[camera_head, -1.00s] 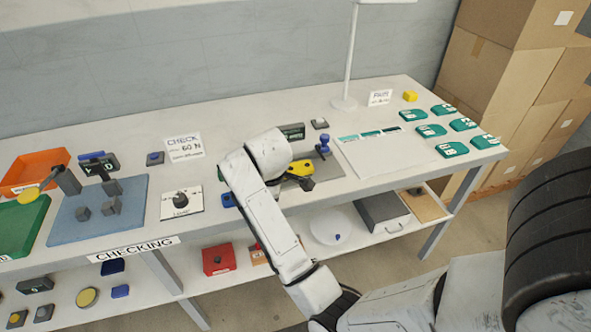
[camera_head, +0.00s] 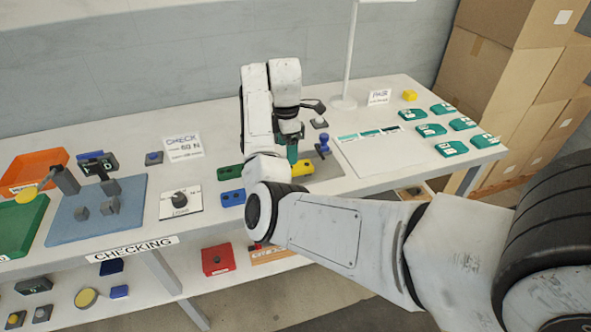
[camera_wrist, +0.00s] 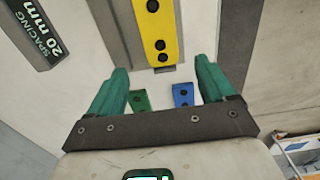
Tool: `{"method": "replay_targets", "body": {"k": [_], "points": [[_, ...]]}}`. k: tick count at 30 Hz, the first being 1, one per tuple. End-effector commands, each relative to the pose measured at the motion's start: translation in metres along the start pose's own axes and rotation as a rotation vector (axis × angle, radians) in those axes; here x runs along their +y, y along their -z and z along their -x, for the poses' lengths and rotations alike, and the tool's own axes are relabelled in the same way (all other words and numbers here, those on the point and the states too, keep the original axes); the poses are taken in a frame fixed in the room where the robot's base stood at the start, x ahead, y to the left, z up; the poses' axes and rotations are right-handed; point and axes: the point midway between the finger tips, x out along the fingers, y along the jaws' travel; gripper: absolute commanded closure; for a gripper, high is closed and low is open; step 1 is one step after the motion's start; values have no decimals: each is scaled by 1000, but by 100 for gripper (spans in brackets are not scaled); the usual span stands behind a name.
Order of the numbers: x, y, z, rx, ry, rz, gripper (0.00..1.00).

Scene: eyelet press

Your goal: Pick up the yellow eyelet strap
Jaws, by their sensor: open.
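The yellow eyelet strap (camera_head: 302,168) lies on the grey press plate on the table, partly hidden by my arm in the head view. In the wrist view the yellow eyelet strap (camera_wrist: 157,32) is at top centre, running lengthwise away, with several dark holes; its far end is cut off by the frame. My gripper (camera_wrist: 162,66) is open and empty, with teal fingers either side of the strap's line. The strap's near end shows around the level of the fingertips; I cannot tell the height gap. In the head view my gripper (camera_head: 292,150) is at the strap's left end.
A green strap (camera_head: 230,172) and a blue strap (camera_head: 232,197) lie left of the press. A blue-knobbed lever (camera_head: 323,144) stands just right of the yellow strap. A spacing display (camera_wrist: 38,32) is at upper left in the wrist view. A white sheet (camera_head: 385,160) lies right.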

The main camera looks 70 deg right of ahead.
Motion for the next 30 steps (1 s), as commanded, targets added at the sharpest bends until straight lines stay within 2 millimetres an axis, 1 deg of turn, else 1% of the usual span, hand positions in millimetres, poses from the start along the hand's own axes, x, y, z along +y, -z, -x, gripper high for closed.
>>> {"method": "replay_targets", "body": {"k": [3, 8, 15, 18, 21, 26, 27, 30], "points": [[0, 1, -11, -1, 0, 1, 17], [-1, 1, -20, 0, 0, 0, 17], [-2, 3, -54, 0, 0, 0, 17], [-3, 3, -64, 0, 0, 0, 17], [-2, 3, -67, 0, -2, -1, 17], [-2, 3, -68, 0, -2, -1, 17], [-2, 3, -68, 0, -2, -1, 18], [-2, 3, -67, 0, -2, -1, 28]]}}
